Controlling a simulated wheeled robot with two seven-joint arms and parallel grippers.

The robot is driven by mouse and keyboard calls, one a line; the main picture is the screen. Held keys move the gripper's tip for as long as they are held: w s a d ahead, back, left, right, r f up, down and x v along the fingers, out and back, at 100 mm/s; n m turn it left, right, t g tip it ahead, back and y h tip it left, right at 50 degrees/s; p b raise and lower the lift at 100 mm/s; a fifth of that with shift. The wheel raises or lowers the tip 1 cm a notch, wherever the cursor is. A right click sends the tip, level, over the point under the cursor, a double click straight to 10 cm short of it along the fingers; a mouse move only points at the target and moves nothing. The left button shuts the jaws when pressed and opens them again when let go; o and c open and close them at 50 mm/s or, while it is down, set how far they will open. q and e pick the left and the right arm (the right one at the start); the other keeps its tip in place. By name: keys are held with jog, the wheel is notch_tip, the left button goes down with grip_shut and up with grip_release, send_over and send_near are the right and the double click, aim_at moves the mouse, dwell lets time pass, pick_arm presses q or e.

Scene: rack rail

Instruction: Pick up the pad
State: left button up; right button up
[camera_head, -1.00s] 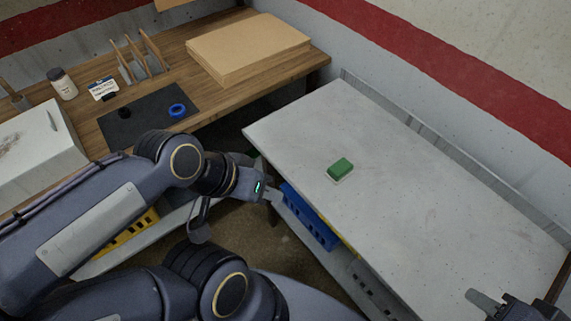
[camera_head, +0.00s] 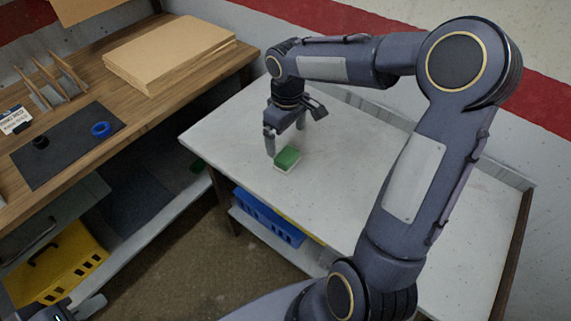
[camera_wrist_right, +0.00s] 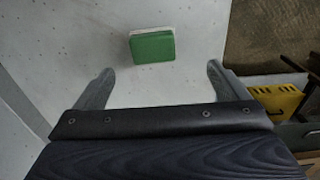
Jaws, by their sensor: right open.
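The pad (camera_head: 287,159) is a small green block with a white underside, lying on the pale tabletop. It also shows in the right wrist view (camera_wrist_right: 152,47), just beyond the fingertips and between their lines. My right gripper (camera_head: 286,139) points down over the table beside the pad, open and empty. Its two fingers stand wide apart in the right wrist view (camera_wrist_right: 157,80). My left gripper (camera_head: 88,306) is at the bottom left corner of the head view, partly cut off, so its jaws cannot be read.
The pale table (camera_head: 225,133) is otherwise clear around the pad. A wooden desk (camera_head: 84,95) at left holds a dark mat (camera_head: 68,150), a blue ring (camera_head: 101,129) and cardboard sheets (camera_head: 170,50). A blue bin (camera_head: 268,217) and a yellow crate (camera_head: 62,268) sit lower down.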

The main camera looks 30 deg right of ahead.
aim_at(287, 155)
jog(key=shift+w+f, duration=0.4)
jog(key=shift+f, duration=0.2)
jog(key=shift+w+f, duration=0.4)
jog(key=shift+f, duration=0.2)
jog(key=f, duration=0.7)
jog(key=shift+s+d+f, duration=0.2)
jog(key=shift+s+d, duration=0.1)
jog(key=shift+d, duration=0.1)
jog(key=c, duration=1.1)
jog(key=shift+o, duration=0.2)
jog(key=shift+r, duration=0.1)
jog(key=shift+r, duration=0.55)
jog(key=s+a+r+b, duration=0.1)
jog(key=s+a+r, duration=0.2)
jog(key=a+r, duration=0.8)
jog(key=a, duration=0.2)
jog(key=shift+a+r, duration=0.35)
jog(key=shift+r, duration=0.05)
